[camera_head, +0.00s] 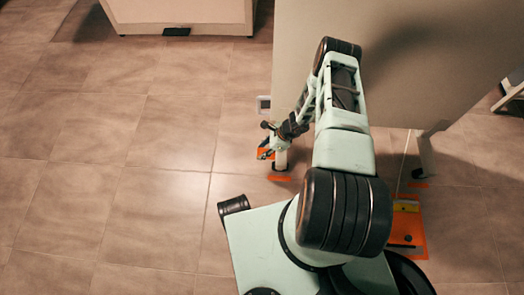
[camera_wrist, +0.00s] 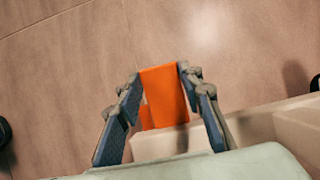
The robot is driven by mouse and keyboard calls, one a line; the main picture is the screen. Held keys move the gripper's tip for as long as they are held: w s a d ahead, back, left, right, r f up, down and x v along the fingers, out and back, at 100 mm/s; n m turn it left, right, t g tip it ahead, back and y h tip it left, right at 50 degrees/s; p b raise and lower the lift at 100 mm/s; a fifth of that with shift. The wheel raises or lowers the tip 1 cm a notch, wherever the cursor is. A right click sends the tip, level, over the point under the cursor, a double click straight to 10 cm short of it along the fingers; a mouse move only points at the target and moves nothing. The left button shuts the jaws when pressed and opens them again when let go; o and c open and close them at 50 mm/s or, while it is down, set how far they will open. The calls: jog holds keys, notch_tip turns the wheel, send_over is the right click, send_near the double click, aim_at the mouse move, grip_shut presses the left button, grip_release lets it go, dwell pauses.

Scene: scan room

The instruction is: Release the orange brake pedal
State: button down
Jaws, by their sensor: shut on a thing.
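The orange brake pedal (camera_wrist: 164,95) is a flat orange plate between my fingers in the wrist view. My gripper (camera_wrist: 160,76) is shut on it, with one dark finger along each side. In the head view my gripper (camera_head: 266,140) reaches down low beside a pale leg, and a small part of the orange pedal (camera_head: 262,154) shows at its fingertips. The rest of the pedal there is hidden by the fingers.
A large beige panel (camera_head: 310,50) stands close beside my arm. Another orange piece (camera_head: 279,178) lies low by the leg. An orange board (camera_head: 408,240) is right of my base. A pale cabinet (camera_head: 180,12) is at the back. Tiled floor on the left is clear.

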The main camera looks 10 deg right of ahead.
jog(key=shift+d, duration=0.1)
dwell(0.4)
jog(key=c, duration=1.3)
grip_release()
jog(key=v, duration=1.2)
